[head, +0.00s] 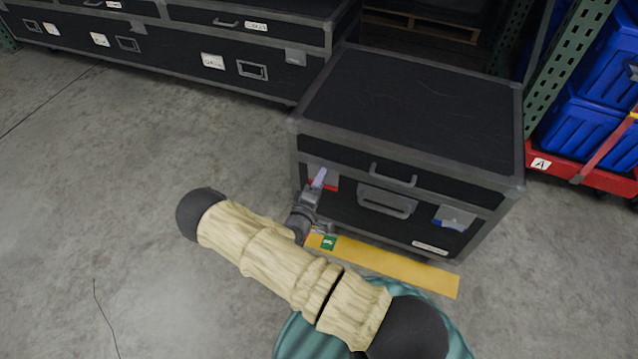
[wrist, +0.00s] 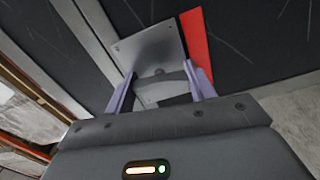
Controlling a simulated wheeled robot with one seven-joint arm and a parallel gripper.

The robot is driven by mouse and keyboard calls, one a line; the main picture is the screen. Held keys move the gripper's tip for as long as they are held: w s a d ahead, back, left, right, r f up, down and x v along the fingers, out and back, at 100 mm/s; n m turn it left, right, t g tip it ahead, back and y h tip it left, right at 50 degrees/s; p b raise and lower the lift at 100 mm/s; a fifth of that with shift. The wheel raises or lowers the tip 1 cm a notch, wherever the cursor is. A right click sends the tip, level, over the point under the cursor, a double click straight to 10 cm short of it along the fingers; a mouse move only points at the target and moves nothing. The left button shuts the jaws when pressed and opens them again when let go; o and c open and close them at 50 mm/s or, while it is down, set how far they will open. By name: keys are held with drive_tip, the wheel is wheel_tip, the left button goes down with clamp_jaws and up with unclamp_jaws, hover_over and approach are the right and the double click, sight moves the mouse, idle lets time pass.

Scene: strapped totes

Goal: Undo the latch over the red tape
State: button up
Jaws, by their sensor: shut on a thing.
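The black case (head: 405,110) with grey edges stands on the floor at centre right. On the left of its front is a grey metal latch (wrist: 148,50), with red tape (wrist: 197,45) beside and partly behind it. The red tape also shows in the head view (head: 331,187), mostly covered by my gripper (head: 319,178). In the wrist view, the pale purple fingers of my gripper (wrist: 159,74) are on either side of the latch's lower part and shut on it. I cannot tell whether the latch is undone.
A second latch with blue tape (head: 451,217) is on the right of the case front. Between them are a handle (head: 393,176) and a recessed plate (head: 387,202). Yellow floor tape (head: 390,267) runs before the case. Long black cases stand behind; blue totes (head: 577,118) are at right.

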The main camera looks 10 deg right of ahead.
drive_tip(key=shift+a+n, duration=0.1)
drive_tip(key=shift+n, duration=0.7)
drive_tip(key=o, duration=1)
drive_tip(key=shift+s, duration=0.1)
drive_tip(key=p+v, duration=0.3)
drive_tip(key=v, duration=1.4)
drive_tip(key=shift+a, duration=0.1)
